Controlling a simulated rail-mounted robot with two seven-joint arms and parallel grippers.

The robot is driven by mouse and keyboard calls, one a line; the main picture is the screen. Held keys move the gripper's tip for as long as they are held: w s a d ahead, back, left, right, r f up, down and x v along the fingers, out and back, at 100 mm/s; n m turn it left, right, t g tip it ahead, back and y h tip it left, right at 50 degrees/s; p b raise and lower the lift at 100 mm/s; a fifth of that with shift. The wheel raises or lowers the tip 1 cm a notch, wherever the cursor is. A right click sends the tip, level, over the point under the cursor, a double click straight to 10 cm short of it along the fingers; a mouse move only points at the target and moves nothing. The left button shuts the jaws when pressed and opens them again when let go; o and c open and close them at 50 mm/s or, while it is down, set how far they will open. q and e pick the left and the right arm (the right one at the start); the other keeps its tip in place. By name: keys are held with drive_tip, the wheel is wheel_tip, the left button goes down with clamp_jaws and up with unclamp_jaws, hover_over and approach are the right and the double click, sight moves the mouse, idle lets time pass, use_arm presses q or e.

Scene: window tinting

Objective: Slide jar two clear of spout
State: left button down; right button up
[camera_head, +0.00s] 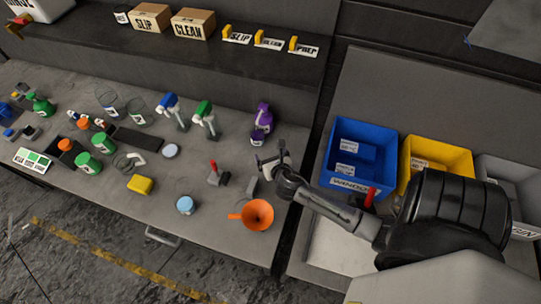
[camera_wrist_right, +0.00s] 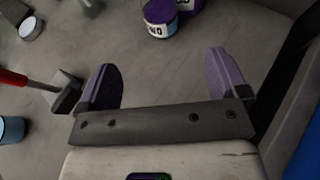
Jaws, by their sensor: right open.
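Jar two is a small jar with a purple lid and a white label ending in "WO" in the right wrist view (camera_wrist_right: 160,18). In the head view the jar (camera_head: 257,138) stands on the bench, close in front of a purple bottle (camera_head: 263,115). The bottle's purple base is cut off at the top of the wrist view (camera_wrist_right: 191,5). The spout itself is too small to make out clearly. My right gripper (camera_head: 270,154) is open and empty, on the near side of the jar. Its fingertips (camera_wrist_right: 164,62) are apart from the jar, which lies ahead between them.
An orange funnel (camera_head: 257,215) and a red-handled tool (camera_head: 215,175) lie near the right gripper. Blue and green spray bottles (camera_head: 204,117) stand left of the jar. A blue bin (camera_head: 331,183) and a yellow bin (camera_head: 410,185) stand right, past a gap.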

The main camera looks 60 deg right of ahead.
sight(260, 139)
drive_tip(key=shift+w+d+f, duration=0.1)
drive_tip(key=shift+w+d+f, duration=0.1)
drive_tip(key=shift+w, duration=0.05)
drive_tip(key=b+x, duration=0.1)
drive_tip(key=x, duration=1)
drive_tip(key=shift+w+d+f+b, duration=0.1)
drive_tip(key=shift+w+d+b, duration=0.05)
drive_tip(key=shift+b, duration=0.15)
drive_tip(key=shift+w+d+f, duration=0.3)
drive_tip(key=shift+w+d, duration=0.15)
drive_tip(key=shift+w, duration=0.15)
drive_tip(key=shift+c, duration=0.2)
drive_tip(key=c, duration=1)
